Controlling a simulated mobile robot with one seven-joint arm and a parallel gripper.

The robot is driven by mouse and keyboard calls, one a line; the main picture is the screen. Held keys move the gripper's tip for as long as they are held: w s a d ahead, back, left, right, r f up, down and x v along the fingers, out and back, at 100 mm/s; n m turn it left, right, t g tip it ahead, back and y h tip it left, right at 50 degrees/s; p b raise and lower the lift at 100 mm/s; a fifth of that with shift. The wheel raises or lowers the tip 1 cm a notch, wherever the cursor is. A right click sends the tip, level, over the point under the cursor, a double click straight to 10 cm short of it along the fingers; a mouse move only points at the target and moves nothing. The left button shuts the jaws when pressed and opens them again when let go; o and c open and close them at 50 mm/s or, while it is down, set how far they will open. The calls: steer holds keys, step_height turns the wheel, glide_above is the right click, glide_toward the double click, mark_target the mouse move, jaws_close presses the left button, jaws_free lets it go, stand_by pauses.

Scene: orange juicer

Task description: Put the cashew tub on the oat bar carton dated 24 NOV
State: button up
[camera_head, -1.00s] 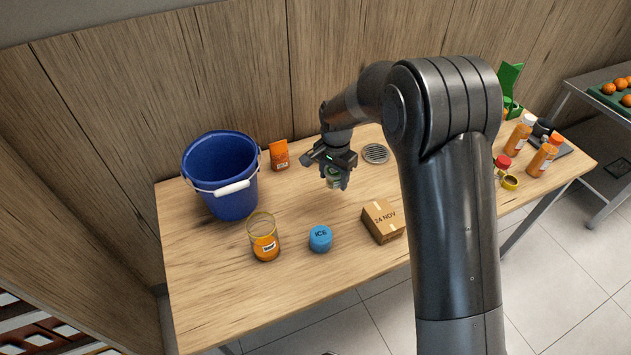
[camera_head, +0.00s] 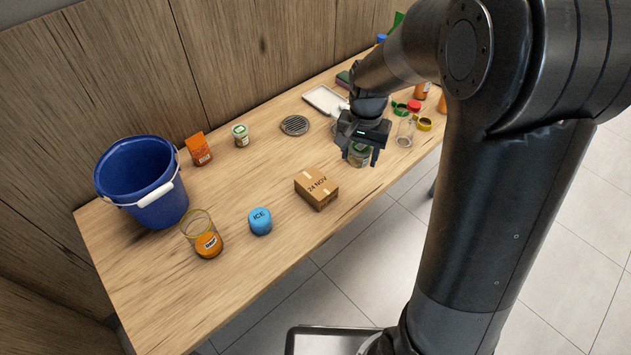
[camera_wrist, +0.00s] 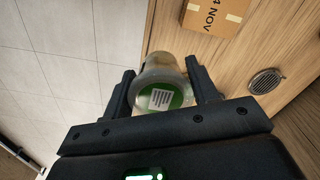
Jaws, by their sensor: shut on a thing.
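My gripper (camera_head: 361,158) is shut on a clear tub with green on it (camera_head: 358,153), held in the air. In the wrist view the tub (camera_wrist: 160,88) sits between both fingers and shows a green end with a white, barcode-like label; I cannot read a product name. The brown carton (camera_head: 317,188), printed 24 NOV, rests on the table. In the head view it is left of and lower than my gripper. In the wrist view the carton (camera_wrist: 215,14) is at the top, apart from the tub. Its top looks bare.
A blue ICE tub (camera_head: 260,221), a glass with orange contents (camera_head: 207,243) and a blue bucket (camera_head: 140,185) stand at left. Behind are an orange pouch (camera_head: 200,150), another small green-lidded tub (camera_head: 241,136) and a round grate (camera_head: 295,125). A clear jar (camera_head: 405,133) stands right of my gripper.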

steer(key=shift+s+d, duration=0.25)
steer(key=shift+d, duration=0.05)
glide_above(316, 183)
step_height(316, 183, down, 7)
steer(key=shift+r, duration=0.1)
steer(key=shift+f, duration=2)
steer(key=o, duration=1)
steer(key=shift+f, duration=0.15)
